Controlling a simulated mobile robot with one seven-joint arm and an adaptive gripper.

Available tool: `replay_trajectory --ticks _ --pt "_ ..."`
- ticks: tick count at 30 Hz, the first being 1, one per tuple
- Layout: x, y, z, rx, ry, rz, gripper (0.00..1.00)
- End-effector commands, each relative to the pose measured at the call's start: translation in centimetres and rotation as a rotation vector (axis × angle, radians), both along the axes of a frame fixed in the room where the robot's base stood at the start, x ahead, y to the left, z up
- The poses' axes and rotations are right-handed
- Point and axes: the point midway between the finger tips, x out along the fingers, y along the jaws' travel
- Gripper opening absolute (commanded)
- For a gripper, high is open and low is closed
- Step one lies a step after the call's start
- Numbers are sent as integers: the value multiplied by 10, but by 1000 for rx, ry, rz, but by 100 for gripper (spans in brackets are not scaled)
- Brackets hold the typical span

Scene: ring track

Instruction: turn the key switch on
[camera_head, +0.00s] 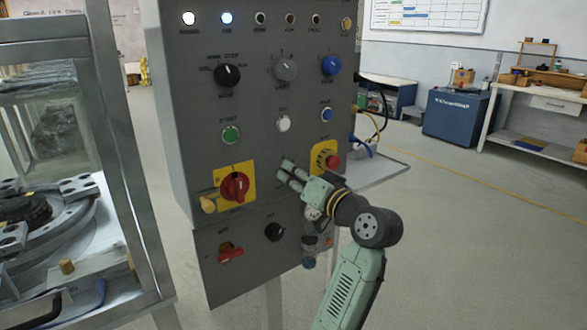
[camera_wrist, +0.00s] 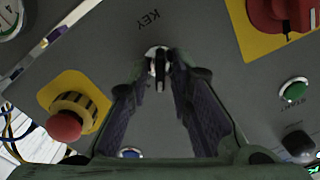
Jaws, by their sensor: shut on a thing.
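The key switch (camera_wrist: 158,52) is a round light collar with a dark key in it, beside an upside-down "KEY" label in the wrist view. My gripper (camera_wrist: 159,72) has its two fingers closed in on either side of the key, shut on it. The dark key lies lengthwise along the fingers. In the head view my gripper (camera_head: 285,171) reaches the grey control panel (camera_head: 262,160) from the right. The key is hidden there behind the fingertips.
A red emergency button (camera_head: 333,161) on a yellow plate sits close to the right of my gripper. A red rotary switch (camera_head: 235,187) on yellow is to its left. A black knob (camera_head: 274,232) is below. A small shelf (camera_head: 378,170) juts from the panel's right side.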

Motion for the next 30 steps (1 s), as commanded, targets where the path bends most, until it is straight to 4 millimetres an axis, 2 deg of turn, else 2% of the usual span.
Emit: replay_trajectory --ticks 15,30 --pt "1 -2 0 324 238 0 0" --pt "1 -2 -2 422 306 -1 0"
